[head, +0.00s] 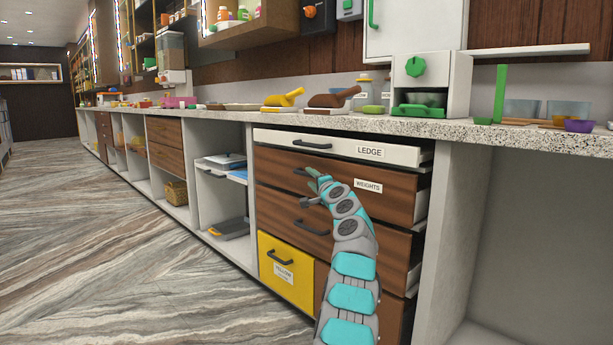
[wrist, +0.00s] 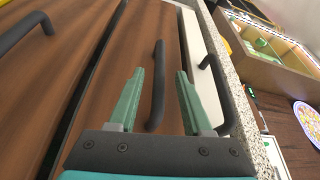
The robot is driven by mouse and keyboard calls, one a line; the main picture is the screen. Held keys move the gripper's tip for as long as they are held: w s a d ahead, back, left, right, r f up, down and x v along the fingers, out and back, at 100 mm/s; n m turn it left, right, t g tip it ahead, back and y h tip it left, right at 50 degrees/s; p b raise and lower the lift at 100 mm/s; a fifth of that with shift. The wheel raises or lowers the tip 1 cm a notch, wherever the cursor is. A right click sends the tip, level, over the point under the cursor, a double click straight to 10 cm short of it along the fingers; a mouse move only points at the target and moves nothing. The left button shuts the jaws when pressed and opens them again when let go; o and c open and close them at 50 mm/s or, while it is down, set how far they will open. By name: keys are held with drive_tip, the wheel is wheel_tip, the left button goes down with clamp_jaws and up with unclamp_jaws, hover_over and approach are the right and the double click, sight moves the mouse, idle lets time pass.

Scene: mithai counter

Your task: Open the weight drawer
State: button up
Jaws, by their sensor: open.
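The weight drawer (head: 390,192) has a brown wood front with a white WEIGHTS label (head: 368,186), just under the white LEDGE drawer (head: 405,154). A pale side strip shows at its right edge; I cannot tell how far it stands out. Its dark bar handle (wrist: 158,75) lies between my two green fingers in the wrist view. My gripper (wrist: 160,72) is open around the handle's line, with a gap on both sides; contact is not visible. In the head view my gripper (head: 317,182) is at the drawer's left-middle and partly hides the handle.
The LEDGE handle (head: 312,144) is just above, and right of my fingers in the wrist view (wrist: 215,90). A lower brown drawer's handle (head: 311,227) and a yellow drawer (head: 287,272) are below. The speckled counter (head: 400,128) overhangs. The floor (head: 120,240) at left is clear.

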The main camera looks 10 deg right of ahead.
sight(308, 174)
drive_tip(key=shift+p+x, duration=0.3)
drive_tip(key=shift+x, duration=0.9)
drive_tip(key=shift+w+r+p, duration=0.2)
drive_tip(key=shift+w+p, duration=0.5)
drive_tip(key=shift+p, duration=0.05)
drive_tip(key=shift+w+a+f+p, duration=0.15)
drive_tip(key=shift+w+a+p, duration=0.05)
drive_tip(key=shift+w+p, duration=0.25)
clamp_jaws()
drive_tip(key=shift+f, duration=0.1)
